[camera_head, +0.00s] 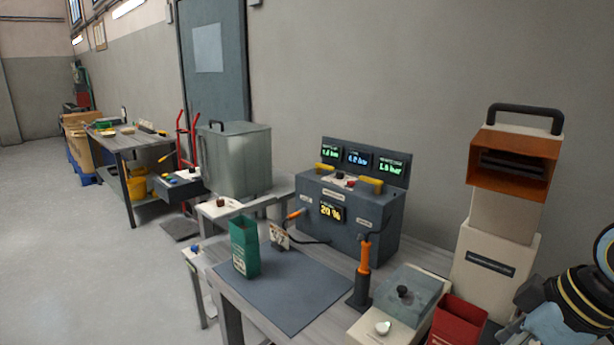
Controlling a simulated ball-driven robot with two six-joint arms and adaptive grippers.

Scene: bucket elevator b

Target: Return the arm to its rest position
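Part of my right arm (575,305) shows at the lower right corner, with dark links, yellow bands and pale blue joint covers. It is beside the cream machine and above the right end of the workbench. Its gripper fingers cannot be made out in the frame. My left arm and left gripper are not in view. No object is seen held by the visible part of the arm.
The workbench bears a green box (244,246) on a dark mat (285,291), a grey control unit (345,215), an orange-handled tool (364,262) and a red bin (458,322). A cream machine (499,258) stands close to my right arm. Open floor (90,260) lies at left.

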